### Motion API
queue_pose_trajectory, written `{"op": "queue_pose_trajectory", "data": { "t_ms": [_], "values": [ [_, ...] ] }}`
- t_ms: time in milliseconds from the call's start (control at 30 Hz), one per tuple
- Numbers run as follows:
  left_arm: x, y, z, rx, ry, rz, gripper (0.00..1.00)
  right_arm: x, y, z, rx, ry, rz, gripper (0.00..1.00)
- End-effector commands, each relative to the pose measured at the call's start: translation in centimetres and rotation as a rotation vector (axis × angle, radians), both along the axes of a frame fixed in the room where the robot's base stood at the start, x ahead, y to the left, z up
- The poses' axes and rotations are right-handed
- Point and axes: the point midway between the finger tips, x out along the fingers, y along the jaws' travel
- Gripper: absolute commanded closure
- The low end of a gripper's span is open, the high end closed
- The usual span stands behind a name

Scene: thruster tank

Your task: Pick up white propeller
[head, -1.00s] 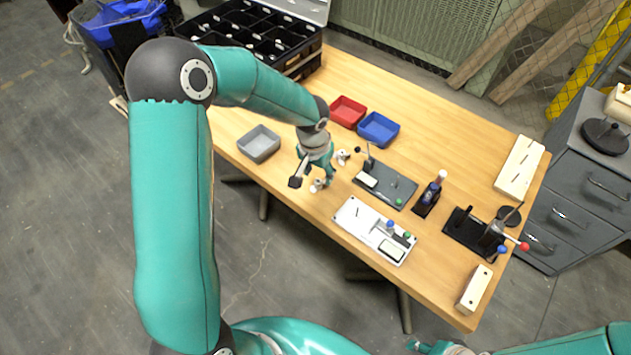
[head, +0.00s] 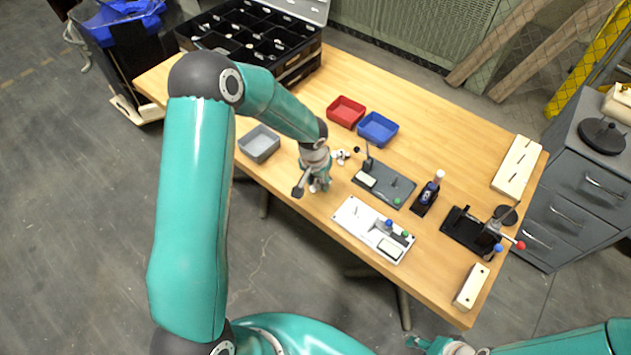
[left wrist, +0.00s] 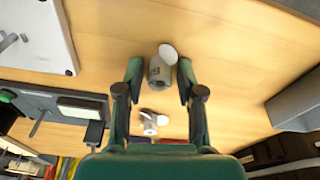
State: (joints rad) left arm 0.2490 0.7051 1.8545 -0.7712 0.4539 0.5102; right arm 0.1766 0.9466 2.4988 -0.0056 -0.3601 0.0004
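My left gripper (head: 319,186) points down over the near left part of the table. In the left wrist view it is open (left wrist: 158,75), a finger on each side of a small grey part with a white rounded piece (left wrist: 160,66). No contact is visible. In the head view the gripper mostly hides this part. A second small white part, propeller-like (left wrist: 150,121), lies closer to the palm in the wrist view and beside the gripper in the head view (head: 342,156). I cannot tell which is the white propeller. My right gripper (head: 440,346) is partly in view at the bottom edge, its fingers unclear.
A grey bin (head: 259,143) stands left of the gripper; red (head: 345,111) and blue (head: 378,129) bins stand behind. A dark fixture (head: 384,183) and a white fixture board (head: 350,214) lie close on the right. The table's front edge is near.

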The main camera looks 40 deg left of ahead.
Motion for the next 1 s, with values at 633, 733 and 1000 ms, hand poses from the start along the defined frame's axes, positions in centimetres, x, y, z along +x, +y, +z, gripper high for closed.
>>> {"op": "queue_pose_trajectory", "data": {
  "t_ms": [633, 733, 1000],
  "values": [
    [0.0, 0.1, 0.7, 0.001, -0.002, 0.000, 0.91, 0.0, 0.0, 0.0, 0.000, 0.000, 0.000, 0.60],
    [0.0, 0.1, 1.6, 0.002, -0.003, 0.002, 0.91, 0.0, 0.0, -0.1, 0.000, 0.000, 0.000, 0.60],
    [0.1, 0.1, 6.8, 0.001, -0.007, 0.002, 0.91, 0.0, 0.0, -0.4, 0.000, 0.000, 0.000, 0.60]
  ]
}}
